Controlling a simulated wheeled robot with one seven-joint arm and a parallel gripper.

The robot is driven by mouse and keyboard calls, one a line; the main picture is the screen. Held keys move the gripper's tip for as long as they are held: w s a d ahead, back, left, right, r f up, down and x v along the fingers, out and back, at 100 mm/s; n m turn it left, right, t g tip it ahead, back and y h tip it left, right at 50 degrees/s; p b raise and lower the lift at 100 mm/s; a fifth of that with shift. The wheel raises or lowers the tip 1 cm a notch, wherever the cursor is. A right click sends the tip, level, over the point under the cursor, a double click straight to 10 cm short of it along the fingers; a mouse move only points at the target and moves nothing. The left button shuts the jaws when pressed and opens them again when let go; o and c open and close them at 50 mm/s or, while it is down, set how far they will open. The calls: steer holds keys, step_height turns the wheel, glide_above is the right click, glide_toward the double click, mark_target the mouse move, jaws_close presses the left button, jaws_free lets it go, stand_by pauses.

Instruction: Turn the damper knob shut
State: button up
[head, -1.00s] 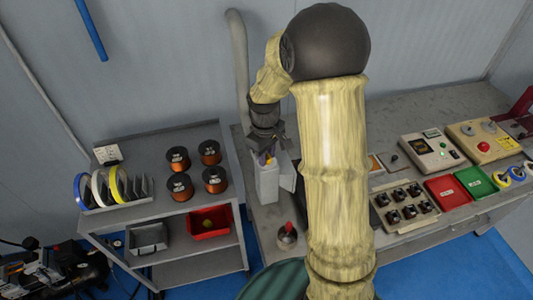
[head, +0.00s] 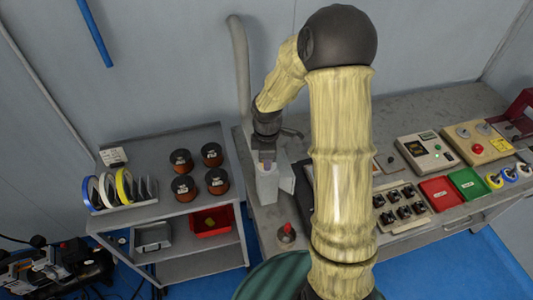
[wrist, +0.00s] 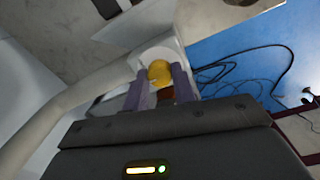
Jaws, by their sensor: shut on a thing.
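The damper knob (wrist: 159,72) is a yellow rounded piece between my two purple fingers in the wrist view. My gripper (wrist: 153,88) is shut on it, with one finger on each side. In the head view my gripper (head: 264,161) points down at the top of a pale grey box-like housing (head: 266,187), at the left end of the bench. The knob is too small and covered to make out in the head view. How far it is turned cannot be read.
A grey duct pipe (head: 238,62) rises behind the housing. A grey cart (head: 150,205) with copper coils (head: 181,161) stands to the left. A red-tipped item (head: 286,232) stands in front of the housing. Control boxes (head: 427,151) and red and green trays fill the bench's right side.

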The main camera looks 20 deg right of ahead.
steer(key=n+p, duration=0.1)
steer(key=n, duration=0.1)
steer(key=n+p, duration=0.4)
steer(key=shift+w+r, duration=0.1)
steer(key=shift+r, duration=0.15)
steer(key=n+p, duration=0.2)
steer(key=n, duration=0.1)
steer(key=shift+w+f, duration=0.1)
steer(key=shift+f+n+p, duration=0.1)
steer(key=shift+n+p, duration=0.3)
steer(key=o, duration=1)
steer(key=r, duration=1.7)
steer(key=shift+s+d+r+b, duration=0.15)
steer(key=shift+s+b, duration=0.25)
